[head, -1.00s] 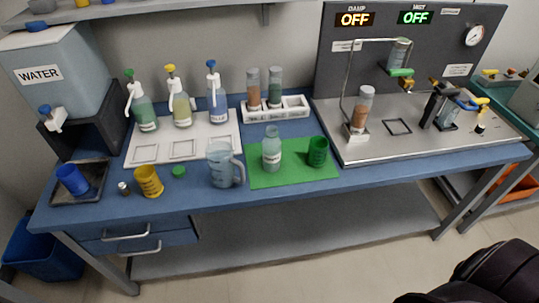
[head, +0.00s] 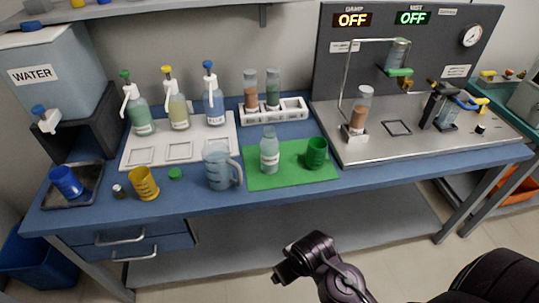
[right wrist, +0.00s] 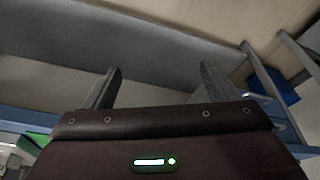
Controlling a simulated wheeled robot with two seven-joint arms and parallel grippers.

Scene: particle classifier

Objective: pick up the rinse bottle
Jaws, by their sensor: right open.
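A pale, translucent bottle (head: 269,152) with a white label stands upright on the green mat (head: 260,179); its label is too small to read, but it looks like the rinse bottle. A dark green cup (head: 316,153) stands to its right on the mat. My right gripper (head: 283,272) is in front of the bench, low and well apart from the bottle. In the right wrist view its two fingers (right wrist: 160,88) are spread with nothing between them. The bottle does not show clearly there. My left gripper is not in view.
A clear pitcher (head: 219,168) stands left of the mat, near the bench's front edge. Several pump bottles stand on a white tray (head: 150,160). A white rack (head: 292,108) with two tubes is behind the mat. A steel apparatus (head: 365,150) stands at right.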

